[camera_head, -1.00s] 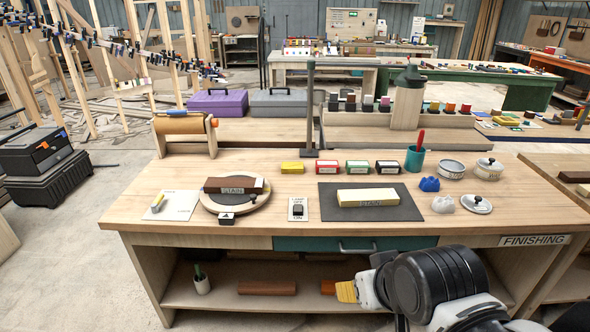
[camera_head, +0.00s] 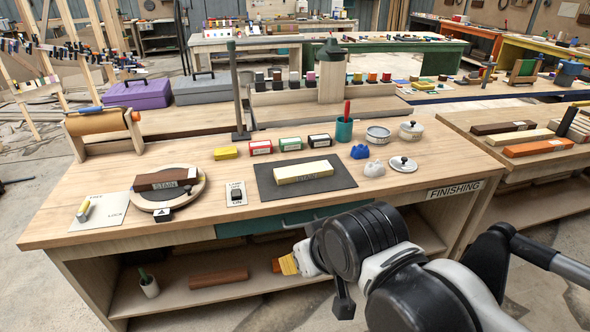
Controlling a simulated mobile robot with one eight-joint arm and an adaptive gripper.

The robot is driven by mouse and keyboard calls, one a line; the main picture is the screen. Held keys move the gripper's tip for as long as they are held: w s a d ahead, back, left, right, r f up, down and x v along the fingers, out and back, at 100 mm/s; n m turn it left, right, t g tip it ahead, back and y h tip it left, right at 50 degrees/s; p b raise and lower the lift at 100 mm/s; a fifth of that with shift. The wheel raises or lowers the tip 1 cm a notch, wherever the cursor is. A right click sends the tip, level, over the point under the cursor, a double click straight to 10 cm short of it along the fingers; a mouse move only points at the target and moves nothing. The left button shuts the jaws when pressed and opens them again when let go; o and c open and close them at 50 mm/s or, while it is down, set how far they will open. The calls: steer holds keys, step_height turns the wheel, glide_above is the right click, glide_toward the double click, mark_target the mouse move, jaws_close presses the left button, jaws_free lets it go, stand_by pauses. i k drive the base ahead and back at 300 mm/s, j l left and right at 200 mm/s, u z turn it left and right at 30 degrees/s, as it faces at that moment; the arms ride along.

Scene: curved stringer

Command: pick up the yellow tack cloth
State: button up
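A small yellow block-like piece (camera_head: 226,153), the likeliest match for the tack cloth, lies on the wooden workbench top (camera_head: 330,215), at the left end of a row of small boxes. It looks apart from the red box beside it. My arm reaches in from the lower right, in front of the bench's front edge. The state of my gripper does not show. A striped yellow and orange thing (camera_head: 289,264) shows at the arm's far end, in front of the lower shelf; I cannot tell what it is.
Bare wood lies around the yellow piece's front.

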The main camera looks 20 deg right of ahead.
mark_target(227, 152)
steer(key=i+j+z, duration=0.35)
steer(key=i+j, duration=0.4)
steer(key=i, duration=0.15)
steer(key=i+j+z, duration=0.4)
steer(key=i+j, duration=0.45)
steer(key=j, duration=0.15)
